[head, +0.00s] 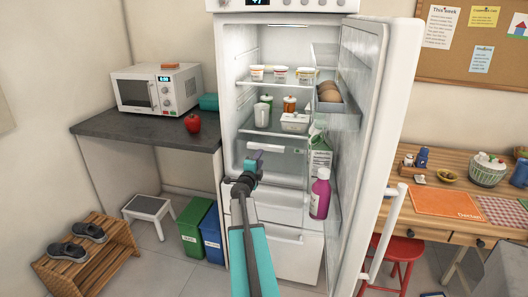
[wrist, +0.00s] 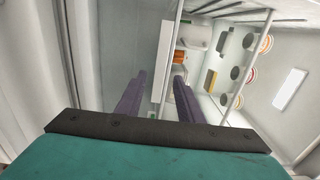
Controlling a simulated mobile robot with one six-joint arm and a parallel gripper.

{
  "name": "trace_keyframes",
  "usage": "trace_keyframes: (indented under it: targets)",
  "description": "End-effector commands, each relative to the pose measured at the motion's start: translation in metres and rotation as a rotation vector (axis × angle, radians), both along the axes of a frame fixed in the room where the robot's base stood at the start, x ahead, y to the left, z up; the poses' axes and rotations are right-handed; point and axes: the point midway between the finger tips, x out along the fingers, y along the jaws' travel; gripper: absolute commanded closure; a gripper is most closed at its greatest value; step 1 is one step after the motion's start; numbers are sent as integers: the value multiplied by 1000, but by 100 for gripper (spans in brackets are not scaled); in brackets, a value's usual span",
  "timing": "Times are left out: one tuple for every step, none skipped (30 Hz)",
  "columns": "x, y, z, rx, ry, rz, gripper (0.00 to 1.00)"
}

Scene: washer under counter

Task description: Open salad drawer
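The fridge (head: 229,130) stands with its door wide open. A clear-fronted bin low in its compartment, which looks like the salad drawer (head: 288,167), has a pale handle strip (head: 290,150) along its top. The drawer looks pushed in. My gripper (head: 254,156) is in front of the drawer's left part and hides some of it. In the wrist view the two purple fingers of my gripper (wrist: 159,76) are apart, with nothing clearly held between them. A pale strip (wrist: 160,85) shows between the fingers; I cannot tell whether it is the handle or whether it is touched.
The open fridge door (head: 398,110) stands on the right, with a magenta bottle (head: 320,195), a carton (head: 319,158) and eggs (head: 329,92) in its racks. Shelves above hold cups, jars and a white dish (head: 295,122). A counter (head: 150,128) and bins (head: 195,228) stand left.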

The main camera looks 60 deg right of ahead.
Motion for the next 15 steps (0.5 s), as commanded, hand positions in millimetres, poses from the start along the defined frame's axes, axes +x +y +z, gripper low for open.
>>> trace_keyframes:
  targets:
    - [3,-6,0,0,0,0,66]
    - [4,-9,0,0,0,0,66]
    - [5,-12,0,0,0,0,66]
    - [5,-14,0,0,0,0,66]
    - [6,-17,0,-1,0,0,66]
    - [7,-20,0,-1,0,0,66]
    - [8,-23,0,-1,0,-1,66]
    - [9,-25,0,-1,0,-1,66]
    - [10,-29,0,-1,0,-1,66]
    - [10,-31,0,-1,0,-1,66]
    - [11,-34,0,-1,0,-1,66]
    - [12,-37,0,-1,0,-1,66]
    - [13,-40,0,-1,0,-1,66]
    - [14,-42,0,0,-1,-1,66]
    - [15,-45,0,0,-1,-1,66]
